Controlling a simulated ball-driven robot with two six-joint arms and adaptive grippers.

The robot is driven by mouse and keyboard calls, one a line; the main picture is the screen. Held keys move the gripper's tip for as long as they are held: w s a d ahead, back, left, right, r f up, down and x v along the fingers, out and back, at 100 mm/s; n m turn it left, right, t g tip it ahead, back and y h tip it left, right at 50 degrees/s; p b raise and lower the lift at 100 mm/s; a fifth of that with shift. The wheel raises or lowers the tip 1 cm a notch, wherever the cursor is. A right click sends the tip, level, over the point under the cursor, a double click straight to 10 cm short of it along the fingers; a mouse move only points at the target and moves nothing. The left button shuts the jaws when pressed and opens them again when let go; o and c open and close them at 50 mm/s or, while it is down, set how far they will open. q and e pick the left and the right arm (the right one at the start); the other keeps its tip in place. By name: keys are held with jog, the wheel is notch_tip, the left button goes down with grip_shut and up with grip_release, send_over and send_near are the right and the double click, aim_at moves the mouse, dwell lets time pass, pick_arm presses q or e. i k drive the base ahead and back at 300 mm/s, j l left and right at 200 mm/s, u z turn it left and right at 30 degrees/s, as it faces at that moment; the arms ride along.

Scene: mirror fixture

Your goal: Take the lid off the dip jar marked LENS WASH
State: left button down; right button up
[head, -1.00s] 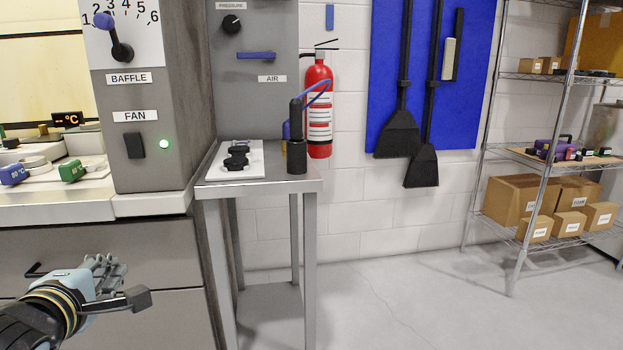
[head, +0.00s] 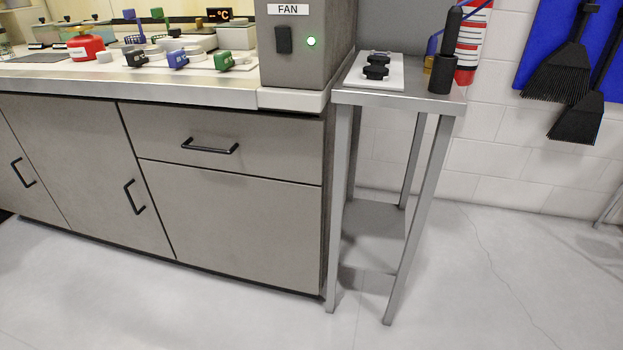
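No jar that I can read as LENS WASH shows in the head view. Neither of my grippers is in view.
Black, blue and green handled items (head: 177,59) sit near the bench front. Cabinets (head: 240,215) with black handles are below. A metal side table (head: 395,98) holds a white plate with black parts and a dark cylinder (head: 441,75). Floor (head: 480,280) in front is clear.

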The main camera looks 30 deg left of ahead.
aim_at(42, 19)
jog(key=u, duration=0.35)
jog(key=i+j+u, duration=0.1)
jog(key=j+u, duration=0.15)
jog(key=j, duration=0.15)
jog(key=i+j+u, duration=0.1)
jog(key=j+u, duration=0.2)
jog(key=i+j+u, duration=0.25)
jog(key=j, duration=0.2)
jog(key=i+j, duration=0.2)
jog(key=j, duration=0.25)
jog(key=i+j+u, duration=0.1)
jog(key=i+j, duration=0.15)
jog(key=j, duration=0.2)
jog(key=i+j, duration=0.2)
jog(key=j, duration=0.25)
jog(key=i+j+u, duration=0.1)
jog(key=i+j, duration=0.15)
jog(key=j, duration=0.2)
jog(key=i+j, duration=0.25)
jog(key=j, duration=0.2)
jog(key=k+u, duration=0.05)
